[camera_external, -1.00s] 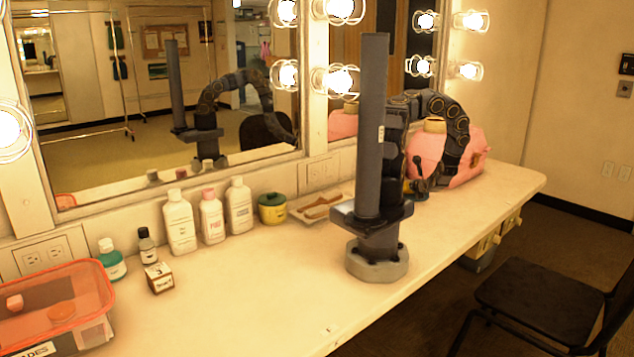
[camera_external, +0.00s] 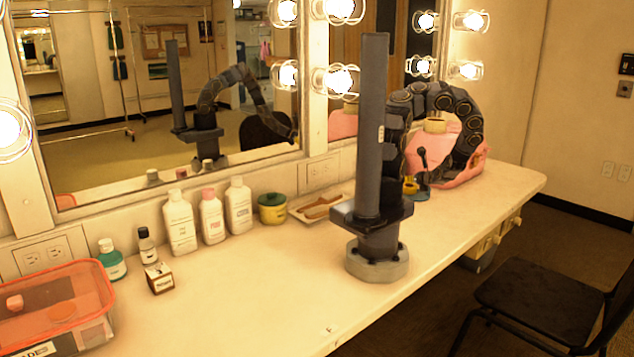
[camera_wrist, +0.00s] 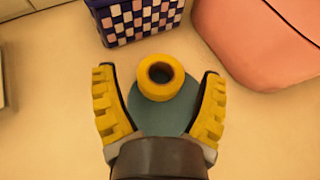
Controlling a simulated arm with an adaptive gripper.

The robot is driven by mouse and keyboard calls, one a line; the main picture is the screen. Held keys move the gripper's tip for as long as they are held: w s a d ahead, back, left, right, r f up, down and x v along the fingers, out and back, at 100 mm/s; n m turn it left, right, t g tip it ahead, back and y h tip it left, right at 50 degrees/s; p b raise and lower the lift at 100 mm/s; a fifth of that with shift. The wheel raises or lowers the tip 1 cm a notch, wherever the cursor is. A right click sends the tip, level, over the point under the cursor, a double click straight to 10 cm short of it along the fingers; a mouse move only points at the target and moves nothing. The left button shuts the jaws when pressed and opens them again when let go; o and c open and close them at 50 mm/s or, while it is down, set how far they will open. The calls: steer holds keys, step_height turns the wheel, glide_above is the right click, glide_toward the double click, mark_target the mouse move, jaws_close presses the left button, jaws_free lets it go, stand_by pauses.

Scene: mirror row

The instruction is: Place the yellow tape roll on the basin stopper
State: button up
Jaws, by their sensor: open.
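In the wrist view the yellow tape roll (camera_wrist: 161,78), with its round hole facing up, overlaps the far part of the grey-green disc, the basin stopper (camera_wrist: 158,118). It appears to sit on the disc near its far edge; I cannot fully see the contact. My gripper (camera_wrist: 157,74) is open, its yellow ribbed fingers spread to the left and right of the roll, touching neither side. In the external view a small yellow ring (camera_external: 410,187) shows on a blue-grey base (camera_external: 421,194) beside my arm. My gripper cannot be made out there.
A checkered box (camera_wrist: 137,17) and a pink bag (camera_wrist: 268,42) stand just beyond the roll. Several bottles (camera_external: 180,222), a green jar (camera_external: 272,210) and a tray (camera_external: 318,209) line the mirror. The front middle of the counter is clear.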

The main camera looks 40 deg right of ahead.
steer(key=shift+r, duration=2.1)
